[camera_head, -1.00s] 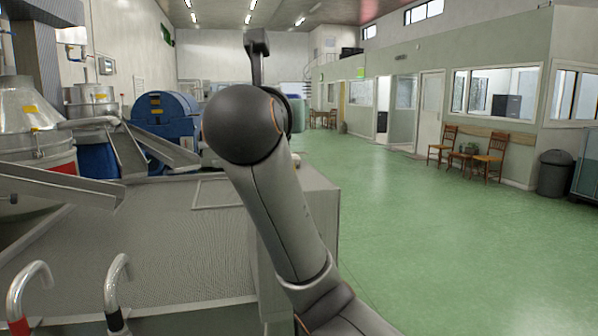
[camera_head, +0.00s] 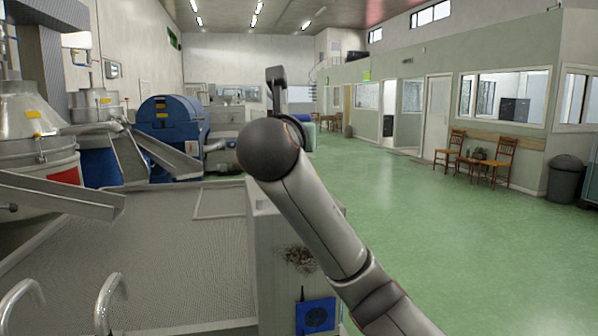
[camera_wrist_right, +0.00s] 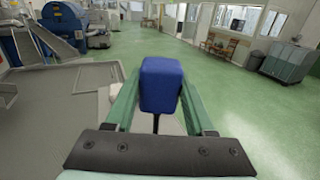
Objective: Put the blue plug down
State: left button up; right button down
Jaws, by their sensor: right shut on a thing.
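The blue plug (camera_wrist_right: 161,84) is a rounded block with a thin dark stem under it, seen in the right wrist view. My right gripper (camera_wrist_right: 160,92) is shut on it, with one green finger on each side. The plug is held up in front of the wrist, with floor and grey plating behind it. In the head view my right arm reaches in from the lower right. My left gripper is not in view.
A grey walkway (camera_head: 185,255) with metal handrails (camera_head: 108,300) lies at left. A pale cabinet (camera_head: 272,270) at its right end bears a blue square unit (camera_head: 316,316). Steel hoppers and a blue machine (camera_head: 172,122) stand behind. The green floor (camera_head: 440,240) at right is open; chairs stand along the wall.

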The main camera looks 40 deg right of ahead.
jog(key=w+d+f, duration=0.1)
jog(key=f, duration=0.1)
jog(key=w+d+f, duration=0.3)
jog(key=w+f, duration=0.1)
jog(key=shift+d+f, duration=0.15)
jog(key=shift+d, duration=0.1)
jog(key=f, duration=0.3)
jog(key=shift+w+d, duration=0.2)
jog(key=shift+w, duration=0.05)
jog(key=shift+f+p, duration=0.3)
jog(key=shift+f, duration=0.05)
jog(key=shift+a+f, duration=0.1)
jog(key=shift+f, duration=0.6)
jog(key=shift+c, duration=1.3)
grip_release()
jog(key=shift+w+a+f, duration=0.1)
jog(key=shift+f, duration=0.2)
jog(key=shift+r, duration=0.3)
jog(key=r+b+v, duration=0.1)
jog(key=v, duration=1.1)
jog(key=shift+r+b, duration=0.25)
jog(key=shift+b, duration=0.15)
